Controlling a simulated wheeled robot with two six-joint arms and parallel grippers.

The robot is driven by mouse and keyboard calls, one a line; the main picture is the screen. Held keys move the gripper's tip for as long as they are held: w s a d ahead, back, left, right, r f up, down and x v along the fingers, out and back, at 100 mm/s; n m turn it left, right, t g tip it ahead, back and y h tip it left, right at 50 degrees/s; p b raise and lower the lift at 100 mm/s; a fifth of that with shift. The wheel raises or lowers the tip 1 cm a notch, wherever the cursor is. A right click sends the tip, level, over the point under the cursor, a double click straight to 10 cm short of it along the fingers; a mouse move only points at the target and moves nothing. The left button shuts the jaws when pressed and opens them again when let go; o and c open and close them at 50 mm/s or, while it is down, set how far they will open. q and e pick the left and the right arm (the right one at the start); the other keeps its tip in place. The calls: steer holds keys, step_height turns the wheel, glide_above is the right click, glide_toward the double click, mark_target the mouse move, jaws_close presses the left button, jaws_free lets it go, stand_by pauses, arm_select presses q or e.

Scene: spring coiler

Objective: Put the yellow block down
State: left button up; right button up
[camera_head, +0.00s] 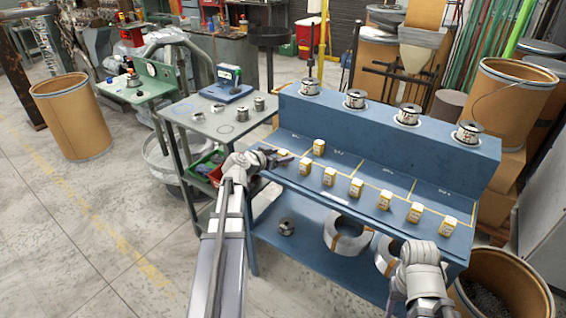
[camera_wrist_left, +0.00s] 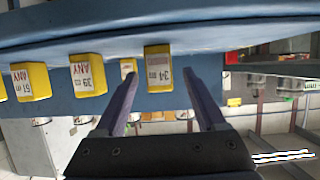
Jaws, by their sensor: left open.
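Several yellow blocks with white labels stand on the blue bench. One yellow block (camera_wrist_left: 158,68) stands upright on the bench, between and just beyond my left fingertips in the left wrist view. My left gripper (camera_head: 285,158) is open at the bench's left end, and its spread fingers show in the left wrist view (camera_wrist_left: 163,76). In the head view, a yellow block (camera_head: 319,147) stands behind it and another (camera_head: 304,166) to its right. I cannot tell whether the fingers touch a block. My right gripper (camera_head: 393,297) hangs low at the front right, its jaws unclear.
The blue bench (camera_head: 400,180) has yellow-outlined areas and a raised back ledge with several metal spools (camera_head: 408,115). A grey table (camera_head: 215,128) stands left. Wire coils (camera_head: 347,236) lie on the lower shelf. A drum (camera_head: 505,280) stands near the right arm.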

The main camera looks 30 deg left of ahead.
arm_select(q)
steer(key=shift+x, duration=0.9)
steer(key=shift+s, duration=0.1)
jaws_close()
